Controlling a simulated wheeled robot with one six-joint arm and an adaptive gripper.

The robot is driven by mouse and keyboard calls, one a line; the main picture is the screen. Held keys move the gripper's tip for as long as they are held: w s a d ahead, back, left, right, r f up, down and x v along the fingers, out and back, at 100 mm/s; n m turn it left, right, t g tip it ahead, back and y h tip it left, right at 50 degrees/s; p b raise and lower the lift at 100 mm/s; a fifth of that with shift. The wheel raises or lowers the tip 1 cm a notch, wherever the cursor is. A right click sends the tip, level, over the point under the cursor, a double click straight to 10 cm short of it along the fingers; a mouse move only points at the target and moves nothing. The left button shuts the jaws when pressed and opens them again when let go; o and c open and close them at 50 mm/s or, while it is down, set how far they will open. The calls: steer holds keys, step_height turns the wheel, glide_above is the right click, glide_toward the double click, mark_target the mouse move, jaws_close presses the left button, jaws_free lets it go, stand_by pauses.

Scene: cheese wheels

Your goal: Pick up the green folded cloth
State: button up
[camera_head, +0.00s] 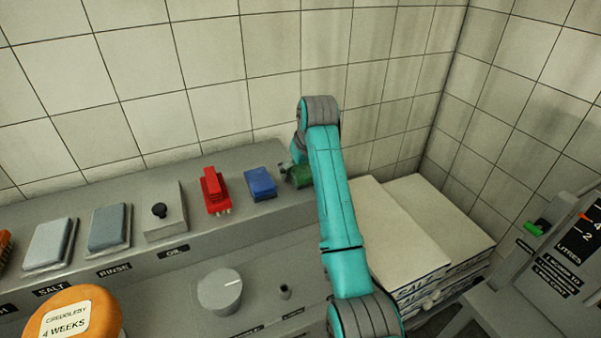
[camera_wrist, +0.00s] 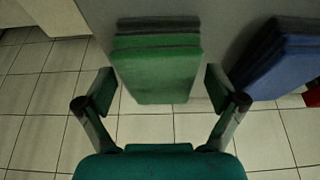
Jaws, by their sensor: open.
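The green folded cloth (camera_wrist: 158,65) lies in neat layers near the top middle of the wrist view. In the head view it shows small (camera_head: 299,177) at the right end of the grey ledge, partly hidden by my arm. My gripper (camera_wrist: 160,90) is open, with one finger to the left and one to the right of the cloth's near end. Gaps show between the fingers and the cloth. In the head view my gripper is mostly hidden behind my arm.
A blue folded cloth (camera_head: 260,183) lies just beside the green one, with a red brush (camera_head: 214,190) beyond it. White salt bags (camera_head: 440,220) are stacked right of the ledge. A tiled wall (camera_head: 230,80) stands close behind. An orange cheese wheel (camera_head: 105,310) is at lower left.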

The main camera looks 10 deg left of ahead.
mark_target(300, 167)
stand_by(0.3)
steer(key=shift+f, duration=0.1)
steer(key=c, duration=1.1)
steer(key=shift+c, duration=0.2)
step_height(300, 167, up, 11)
steer(key=shift+f, duration=0.2)
